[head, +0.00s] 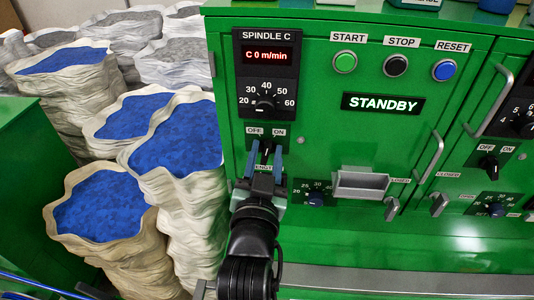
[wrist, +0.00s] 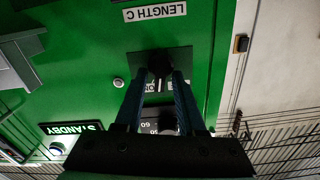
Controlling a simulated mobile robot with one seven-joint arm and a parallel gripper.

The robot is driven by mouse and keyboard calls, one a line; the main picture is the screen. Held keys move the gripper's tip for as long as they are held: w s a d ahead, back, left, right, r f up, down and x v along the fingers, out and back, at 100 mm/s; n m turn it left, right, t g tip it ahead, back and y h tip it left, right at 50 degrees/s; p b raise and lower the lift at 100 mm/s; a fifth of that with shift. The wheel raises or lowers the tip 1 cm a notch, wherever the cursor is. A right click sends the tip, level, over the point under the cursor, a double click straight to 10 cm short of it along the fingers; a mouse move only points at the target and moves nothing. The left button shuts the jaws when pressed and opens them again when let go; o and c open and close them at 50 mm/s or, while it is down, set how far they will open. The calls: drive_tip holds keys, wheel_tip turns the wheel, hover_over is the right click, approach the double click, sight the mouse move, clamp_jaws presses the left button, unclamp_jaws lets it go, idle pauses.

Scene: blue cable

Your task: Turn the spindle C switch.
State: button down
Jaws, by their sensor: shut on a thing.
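The spindle C switch (head: 266,144) is a small black knob on a dark plate under the OFF and ON labels, below the SPINDLE C dial. My gripper (head: 264,156) reaches up to it from below, with one blue finger on each side. In the wrist view, the black knob (wrist: 159,62) sits between the fingertips of my gripper (wrist: 163,76), which is shut on it. The fingers and wrist partly hide the switch, and its exact angle is hard to tell. The SPINDLE C display (head: 267,56) reads C 0 m/min.
The green cabinet front (head: 330,130) carries a STANDBY sign (head: 383,104), START, STOP and RESET buttons, and a protruding metal tray (head: 361,185). Handles (head: 430,157) stick out at the right. Sacks of blue granules (head: 100,205) stand at the left.

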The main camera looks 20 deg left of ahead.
drive_tip(key=n, duration=0.4)
drive_tip(key=shift+a+n, duration=0.15)
drive_tip(key=shift+n, duration=0.15)
drive_tip(key=shift+s+a+n, duration=0.1)
drive_tip(key=shift+a+n, duration=0.05)
drive_tip(key=shift+n, duration=1.65)
drive_tip(key=shift+f, duration=0.1)
drive_tip(key=c, duration=0.9)
unclamp_jaws()
drive_tip(key=shift+s, duration=0.15)
